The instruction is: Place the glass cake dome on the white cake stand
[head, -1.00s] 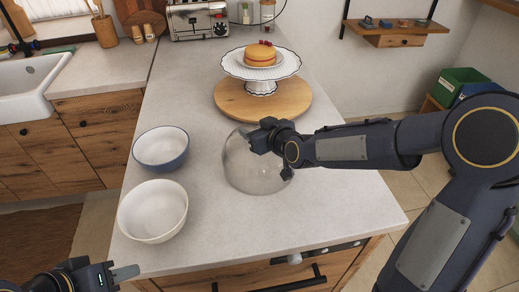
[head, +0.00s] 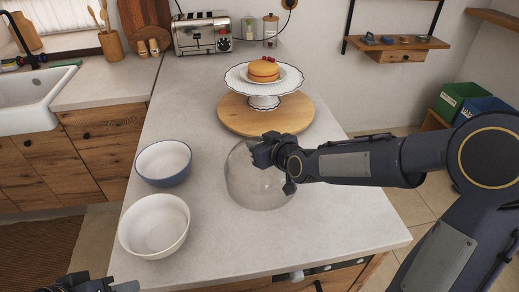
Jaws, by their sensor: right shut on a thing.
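The clear glass cake dome (head: 243,183) is on the countertop, or just above it; I cannot tell which. My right gripper (head: 262,153) is at the top of the dome and shut on it; its fingers partly hide the knob. The white cake stand (head: 264,102) is behind the dome, on a round wooden board (head: 232,117). An orange cake with red berries (head: 264,70) sits on a plate on the stand. My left gripper (head: 122,287) shows only in part at the bottom left edge, so its opening is unclear.
A blue-rimmed bowl (head: 163,163) and a white bowl (head: 154,226) stand on the counter left of the dome. A toaster (head: 201,34) and jars are at the back. The counter between dome and board is clear.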

